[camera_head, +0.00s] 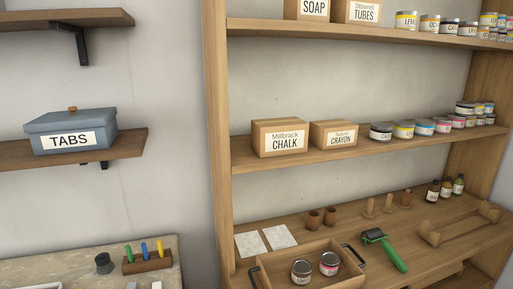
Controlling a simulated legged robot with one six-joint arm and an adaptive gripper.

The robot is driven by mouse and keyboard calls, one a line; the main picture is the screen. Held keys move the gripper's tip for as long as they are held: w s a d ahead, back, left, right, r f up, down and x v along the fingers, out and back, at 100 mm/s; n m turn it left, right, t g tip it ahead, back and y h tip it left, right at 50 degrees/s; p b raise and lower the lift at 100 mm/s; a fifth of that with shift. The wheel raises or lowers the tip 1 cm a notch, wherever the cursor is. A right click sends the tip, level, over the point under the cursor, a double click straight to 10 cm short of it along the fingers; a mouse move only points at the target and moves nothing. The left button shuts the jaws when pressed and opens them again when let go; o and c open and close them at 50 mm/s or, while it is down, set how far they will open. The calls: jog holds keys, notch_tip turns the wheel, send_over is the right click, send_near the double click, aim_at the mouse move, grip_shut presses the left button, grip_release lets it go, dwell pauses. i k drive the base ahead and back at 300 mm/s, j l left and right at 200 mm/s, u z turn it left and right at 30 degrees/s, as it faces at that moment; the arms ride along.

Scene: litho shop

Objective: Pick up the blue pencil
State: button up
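The blue pencil (144,249) seems to be the blue stick standing in a small wooden block holder (148,262) at the lower left. A green stick (129,254) stands to its left and a yellow stick (160,248) to its right in the same holder. The lower part of the blue stick is hidden in the holder. The holder rests on a pale stone-like surface (85,262). My gripper is not in view.
A dark grey cup-like object (104,263) stands left of the holder. A shelf with a blue TABS box (72,131) is above. A wooden rack (219,150) on the right holds a handled tray (285,264), jars, boxes and a green-handled roller (386,251).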

aim_at(143, 246)
jog(key=l+u, duration=0.2)
jog(key=u, duration=0.15)
jog(key=l+u, duration=0.4)
jog(key=u, duration=0.25)
jog(key=i+j+u, duration=0.35)
jog(key=i+j, duration=0.1)
jog(key=i, duration=0.05)
